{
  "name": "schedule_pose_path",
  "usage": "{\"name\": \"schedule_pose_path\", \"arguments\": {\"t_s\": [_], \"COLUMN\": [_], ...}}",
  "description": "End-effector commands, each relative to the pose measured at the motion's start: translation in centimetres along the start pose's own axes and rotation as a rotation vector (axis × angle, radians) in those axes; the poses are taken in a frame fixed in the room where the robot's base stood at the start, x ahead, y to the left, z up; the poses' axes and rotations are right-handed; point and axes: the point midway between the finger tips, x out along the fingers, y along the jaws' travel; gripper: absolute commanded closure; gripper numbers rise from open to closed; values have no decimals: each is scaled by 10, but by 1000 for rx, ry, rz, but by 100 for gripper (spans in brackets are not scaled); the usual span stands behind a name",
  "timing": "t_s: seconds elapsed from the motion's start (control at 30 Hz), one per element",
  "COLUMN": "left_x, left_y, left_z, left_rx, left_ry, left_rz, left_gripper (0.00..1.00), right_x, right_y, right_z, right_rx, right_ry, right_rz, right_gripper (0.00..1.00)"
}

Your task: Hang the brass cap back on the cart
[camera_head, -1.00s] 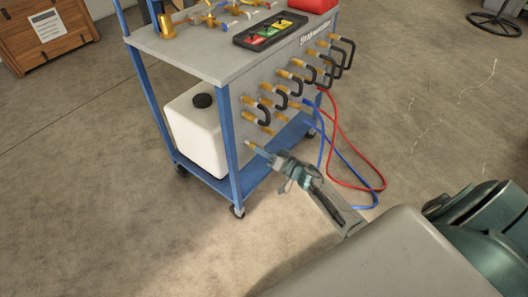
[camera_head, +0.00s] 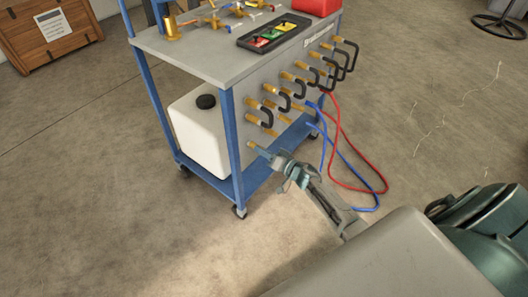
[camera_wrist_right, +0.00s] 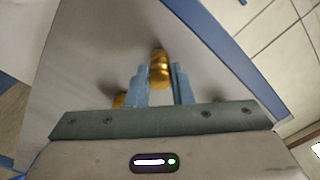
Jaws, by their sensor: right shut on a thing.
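The cart (camera_head: 195,55) has a grey top, blue frame and a grey front panel with several brass fittings and black hooks. My right gripper (camera_head: 272,156) is low in front of the panel's lower left, shut on the brass cap (camera_head: 252,146). In the right wrist view, the brass cap (camera_wrist_right: 159,72) sits between the two blue-grey fingers of my right gripper (camera_wrist_right: 160,88), its far end close to the panel. I cannot tell whether it touches the panel. My left gripper is not in view.
Another brass piece (camera_wrist_right: 118,101) shows left of the fingers. Red (camera_head: 350,160) and blue (camera_head: 335,190) hoses loop to the floor right of my gripper. A white tank (camera_head: 198,138) stands on the lower shelf. A black tray (camera_head: 274,36) lies on top.

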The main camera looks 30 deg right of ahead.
Motion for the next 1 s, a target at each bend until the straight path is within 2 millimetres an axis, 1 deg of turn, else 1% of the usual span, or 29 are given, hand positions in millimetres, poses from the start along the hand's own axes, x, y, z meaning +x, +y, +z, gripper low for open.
{"name": "schedule_pose_path", "arguments": {"t_s": [0.13,0.4,0.43,0.53,0.57,0.73,0.77,0.83,0.87,1.0], "left_x": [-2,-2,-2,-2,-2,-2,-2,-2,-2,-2], "left_y": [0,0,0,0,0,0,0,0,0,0], "left_z": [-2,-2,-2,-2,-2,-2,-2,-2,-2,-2], "left_rx": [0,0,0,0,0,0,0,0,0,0], "left_ry": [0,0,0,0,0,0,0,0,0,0], "left_rz": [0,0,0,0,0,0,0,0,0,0], "left_gripper": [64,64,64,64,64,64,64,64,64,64], "right_x": [5,6,6,6,6,6,6,6,6,5], "right_y": [-1,0,0,0,0,0,0,0,0,0], "right_z": [-1,0,0,0,0,0,0,0,0,0], "right_rx": [0,0,0,0,0,0,0,0,0,0], "right_ry": [1,1,1,1,0,0,0,0,0,0], "right_rz": [-1,-1,-1,-1,-1,-1,0,0,0,0], "right_gripper": [100,100,76,56,54,54,52,39,36,36]}}
